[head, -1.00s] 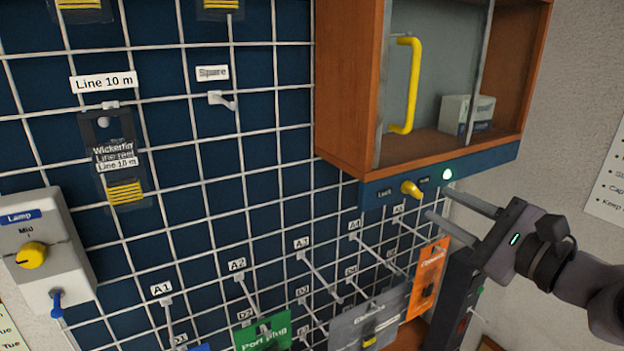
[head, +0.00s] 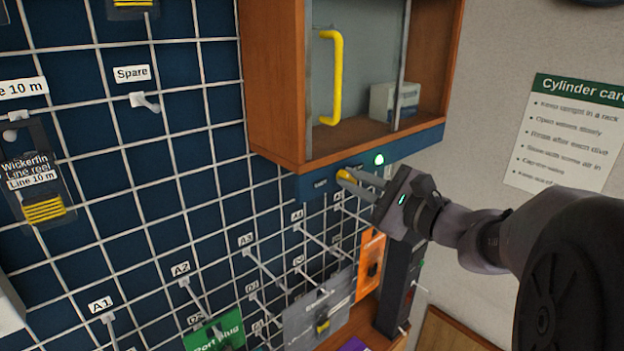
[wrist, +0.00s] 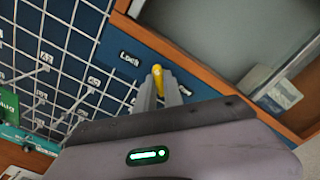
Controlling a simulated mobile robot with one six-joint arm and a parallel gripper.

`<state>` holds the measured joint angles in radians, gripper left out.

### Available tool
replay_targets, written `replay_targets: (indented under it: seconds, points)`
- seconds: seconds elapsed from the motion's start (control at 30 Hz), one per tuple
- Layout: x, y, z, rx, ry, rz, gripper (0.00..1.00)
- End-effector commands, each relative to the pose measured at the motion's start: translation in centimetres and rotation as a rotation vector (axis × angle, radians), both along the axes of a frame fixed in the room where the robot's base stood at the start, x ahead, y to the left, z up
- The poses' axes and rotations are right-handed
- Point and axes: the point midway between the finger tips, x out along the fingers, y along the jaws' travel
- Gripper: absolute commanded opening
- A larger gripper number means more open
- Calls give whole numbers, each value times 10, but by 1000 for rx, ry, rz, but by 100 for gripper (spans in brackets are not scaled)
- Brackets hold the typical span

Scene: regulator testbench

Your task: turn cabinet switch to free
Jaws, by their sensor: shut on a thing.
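The cabinet (head: 272,120) hangs at the upper right of the grid wall, with a blue strip along its bottom edge. The yellow switch (head: 344,175) sits on that strip, beside a lit green lamp (head: 379,159). My gripper (head: 352,178) is at the switch, its fingers closed around the yellow knob. In the wrist view the yellow switch (wrist: 157,76) shows between the fingertips (wrist: 158,88), right of and below the "Lock" label (wrist: 130,58).
The cabinet has a sliding glass front with a yellow handle (head: 336,78) and a white box (head: 394,101) inside. Below are grid hooks, an orange card (head: 370,262) and a dark upright unit (head: 398,285). A poster (head: 568,135) hangs on the right wall.

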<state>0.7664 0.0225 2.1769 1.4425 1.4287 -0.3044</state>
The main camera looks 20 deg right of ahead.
Motion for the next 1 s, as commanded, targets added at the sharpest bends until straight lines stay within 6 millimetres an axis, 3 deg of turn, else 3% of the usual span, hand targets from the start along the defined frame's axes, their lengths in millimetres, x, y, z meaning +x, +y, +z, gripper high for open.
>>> replay_targets:
  seconds: [0.37,1.0]
  points:
    - [0,0,1,81,31,0,0]
    - [0,1,3,620,227,0,0]
